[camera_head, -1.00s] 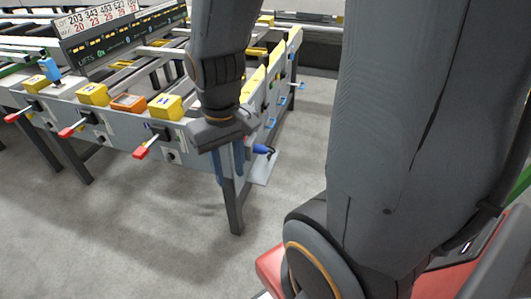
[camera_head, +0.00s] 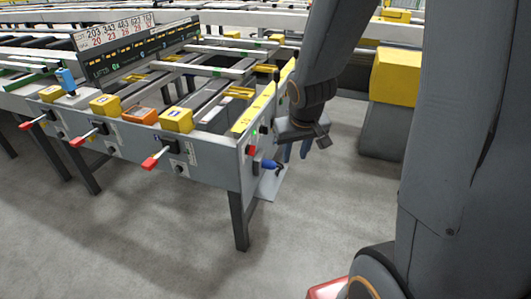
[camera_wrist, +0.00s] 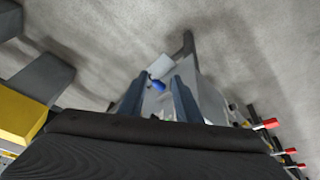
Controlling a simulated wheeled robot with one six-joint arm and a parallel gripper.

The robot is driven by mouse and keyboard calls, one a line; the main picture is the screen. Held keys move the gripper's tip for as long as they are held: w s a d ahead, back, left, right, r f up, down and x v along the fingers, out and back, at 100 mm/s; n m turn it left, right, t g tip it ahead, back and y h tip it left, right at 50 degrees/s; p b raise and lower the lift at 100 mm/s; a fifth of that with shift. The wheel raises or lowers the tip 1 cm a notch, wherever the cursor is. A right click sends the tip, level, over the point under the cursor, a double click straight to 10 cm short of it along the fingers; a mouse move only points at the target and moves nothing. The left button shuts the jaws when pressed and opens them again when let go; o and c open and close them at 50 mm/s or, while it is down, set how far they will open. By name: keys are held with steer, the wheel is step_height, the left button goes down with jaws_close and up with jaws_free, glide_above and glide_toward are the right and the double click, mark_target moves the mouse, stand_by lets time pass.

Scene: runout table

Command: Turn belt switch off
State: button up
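Three red-handled levers (camera_head: 155,161) stick out from the table's front panel. On the end face are a small green part (camera_head: 254,133), a red part (camera_head: 251,150) and a blue handle (camera_head: 268,165). The blue handle shows beyond the fingers in the wrist view (camera_wrist: 158,86). I cannot tell which control is the belt switch.
The runout table (camera_head: 215,172) carries yellow boxes (camera_head: 177,119), an orange box (camera_head: 140,115) and a sign board (camera_head: 135,50). A table leg (camera_head: 239,220) stands below the corner. A yellow block on a grey stand (camera_head: 385,130) is at the right. The floor in front is clear.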

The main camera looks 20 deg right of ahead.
steer(key=w+d+f+t+y+b, duration=0.1)
steer(key=w+f+t+y, duration=0.15)
steer(key=w, duration=0.45)
steer(key=w+d+f+n+t+y+b, duration=0.1)
steer(key=w+f+t+b, duration=0.15)
steer(key=w, duration=0.45)
steer(key=w+d+f+t+y, duration=0.1)
steer(key=w+f+t, duration=0.1)
steer(key=w+f, duration=0.35)
steer(key=n+y+b, duration=0.1)
steer(key=y+b, duration=0.2)
steer(key=y, duration=0.8)
glide_toward(251, 150)
steer(key=x, duration=0.7)
steer(key=shift+w, duration=0.5)
jaws_close()
